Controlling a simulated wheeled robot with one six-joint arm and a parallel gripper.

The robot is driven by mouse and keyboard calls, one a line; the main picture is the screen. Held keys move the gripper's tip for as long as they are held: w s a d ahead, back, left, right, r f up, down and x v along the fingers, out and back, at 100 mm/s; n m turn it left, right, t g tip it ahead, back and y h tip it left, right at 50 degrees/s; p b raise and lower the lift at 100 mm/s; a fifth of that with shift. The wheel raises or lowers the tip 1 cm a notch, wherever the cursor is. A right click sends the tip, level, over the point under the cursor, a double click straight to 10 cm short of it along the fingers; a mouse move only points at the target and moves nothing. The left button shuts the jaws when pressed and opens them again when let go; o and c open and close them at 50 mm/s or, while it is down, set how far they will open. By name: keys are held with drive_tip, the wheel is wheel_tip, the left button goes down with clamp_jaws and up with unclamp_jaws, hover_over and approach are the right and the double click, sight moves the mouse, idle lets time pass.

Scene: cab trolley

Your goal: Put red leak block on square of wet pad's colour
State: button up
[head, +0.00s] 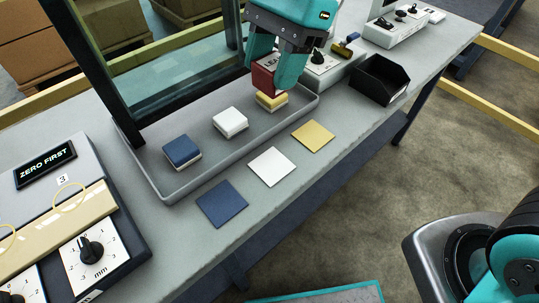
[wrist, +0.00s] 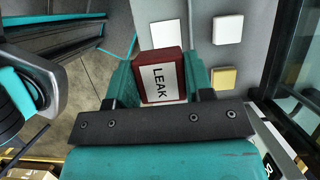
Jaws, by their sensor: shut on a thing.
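My gripper (head: 276,80) is shut on the red block (head: 264,76) marked LEAK and holds it up in the air. In the head view the block appears just above and partly in front of the yellow pad (head: 271,101). The wrist view shows the red block (wrist: 162,60) between the fingers, label facing the camera. A blue pad (head: 182,150), a white pad (head: 230,121) and the yellow pad stand in a row in the grey tray. Blue (head: 222,204), white (head: 272,167) and yellow (head: 313,136) squares lie bare on the bench. I cannot tell which pad is wet.
The grey tray (head: 180,189) has a raised rim beside the squares. A black open bin (head: 380,80) stands right of the yellow square. A panel marked ZERO FIRST (head: 45,166) and a dial (head: 92,250) are at left. A dark-framed glass pane rises behind the tray.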

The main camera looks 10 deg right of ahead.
wheel_tip(320, 180, down, 20)
drive_tip(key=b, duration=0.4)
drive_tip(key=shift+r, duration=0.15)
drive_tip(key=o, duration=0.9)
drive_tip(key=shift+o, duration=0.2)
drive_tip(key=p+v, duration=0.2)
drive_tip(key=v, duration=1)
drive_tip(key=s+d+r+n+t, duration=0.1)
drive_tip(key=s+d+r+n, duration=0.1)
drive_tip(key=s+n, duration=0.4)
drive_tip(key=s+d+r+n+t, duration=0.1)
drive_tip(key=s+d+r+n, duration=0.2)
drive_tip(key=s+n, duration=0.4)
drive_tip(key=shift+d+n+t+y, duration=0.3)
drive_tip(key=shift+d+n, duration=0.3)
drive_tip(key=shift+n, duration=2)
